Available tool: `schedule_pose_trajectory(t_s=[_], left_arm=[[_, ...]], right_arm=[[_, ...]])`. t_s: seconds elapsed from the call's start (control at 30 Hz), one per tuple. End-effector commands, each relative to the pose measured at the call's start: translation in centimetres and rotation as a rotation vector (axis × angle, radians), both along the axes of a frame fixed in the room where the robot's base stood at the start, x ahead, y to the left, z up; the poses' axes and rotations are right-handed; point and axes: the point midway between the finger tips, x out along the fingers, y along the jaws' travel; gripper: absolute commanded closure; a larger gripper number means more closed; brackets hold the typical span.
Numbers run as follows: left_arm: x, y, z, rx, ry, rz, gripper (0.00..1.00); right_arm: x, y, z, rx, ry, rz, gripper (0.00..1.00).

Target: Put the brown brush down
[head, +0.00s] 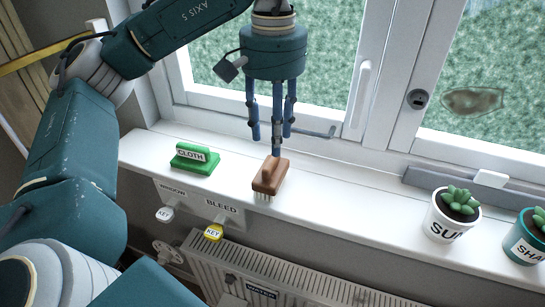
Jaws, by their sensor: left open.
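The brown brush (267,177) rests on the white windowsill (330,208), its pale bristles facing down. My left gripper (273,136) hangs over the sill just behind and above the brush, its fingers pointing down. It is open and holds nothing. One fingertip overlaps the far end of the brush in the picture; I cannot tell whether it touches. My right gripper is not in view.
A white succulent pot (438,222) and a teal pot (522,245) stand at the right. The window handle (360,92) is behind. A radiator (290,275) is below. The sill between brush and pots is clear.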

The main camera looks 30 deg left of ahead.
Motion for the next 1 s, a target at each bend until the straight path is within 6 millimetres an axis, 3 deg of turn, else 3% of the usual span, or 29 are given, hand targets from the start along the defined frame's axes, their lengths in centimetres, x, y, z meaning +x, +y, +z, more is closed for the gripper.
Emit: schedule_pose_trajectory(t_s=[0.1, 0.3, 1.0], left_arm=[[0.1, 0.0, 2.2, 0.001, -0.004, 0.002, 0.6], [0.0, 0.0, 4.1, 0.001, 0.0, 0.0, 0.6], [0.0, 0.0, 4.5, 0.001, 0.001, 0.0, 0.6]], right_arm=[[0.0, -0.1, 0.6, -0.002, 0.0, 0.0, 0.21], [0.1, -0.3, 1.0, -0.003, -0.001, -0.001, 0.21], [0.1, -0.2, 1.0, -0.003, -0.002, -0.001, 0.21]])
